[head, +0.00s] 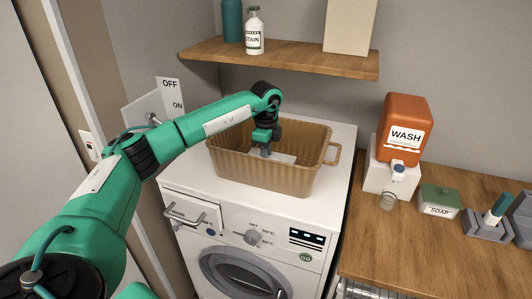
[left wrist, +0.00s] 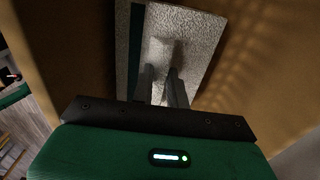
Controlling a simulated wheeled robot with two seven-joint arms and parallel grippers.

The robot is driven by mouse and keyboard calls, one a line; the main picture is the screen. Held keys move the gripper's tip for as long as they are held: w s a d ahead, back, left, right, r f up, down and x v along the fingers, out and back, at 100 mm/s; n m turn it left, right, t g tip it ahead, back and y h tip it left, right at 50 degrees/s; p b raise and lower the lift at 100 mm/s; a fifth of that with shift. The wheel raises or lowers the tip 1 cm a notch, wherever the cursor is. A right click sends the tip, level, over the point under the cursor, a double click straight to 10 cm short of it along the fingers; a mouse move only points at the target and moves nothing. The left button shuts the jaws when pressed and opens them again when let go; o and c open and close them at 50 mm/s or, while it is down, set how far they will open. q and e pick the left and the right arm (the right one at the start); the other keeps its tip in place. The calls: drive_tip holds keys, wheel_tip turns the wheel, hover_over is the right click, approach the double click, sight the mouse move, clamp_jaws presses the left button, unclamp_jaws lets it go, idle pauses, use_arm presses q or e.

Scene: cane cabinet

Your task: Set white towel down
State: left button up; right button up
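The white towel (head: 283,158) is a flat, pale folded piece low inside the tan ribbed basket (head: 228,161), which stands on top of the washing machine. In the left wrist view the towel (left wrist: 198,32) shows a raised ridge in its middle. My left gripper (head: 265,150) reaches down into the basket from above. Its two fingers (left wrist: 162,75) are close together with the towel's ridge between their tips, so it looks shut on the towel. Whether the towel rests fully on the basket floor is hidden. My right gripper is in neither view.
A dark teal strip (left wrist: 136,45) lies beside the towel in the basket. The washing machine (head: 185,182) has narrow free top around the basket. A wooden shelf (head: 290,58) with bottles hangs above. The counter (head: 400,245) at right holds an orange WASH dispenser (head: 403,118) and a soap box (head: 440,200).

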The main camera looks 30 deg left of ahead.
use_arm(q)
drive_tip(key=o, duration=0.4)
drive_tip(key=shift+c, duration=0.2)
drive_tip(key=shift+r, duration=0.45)
wheel_tip(320, 180, up, 11)
drive_tip(key=b, duration=0.4)
drive_tip(key=shift+r, duration=0.2)
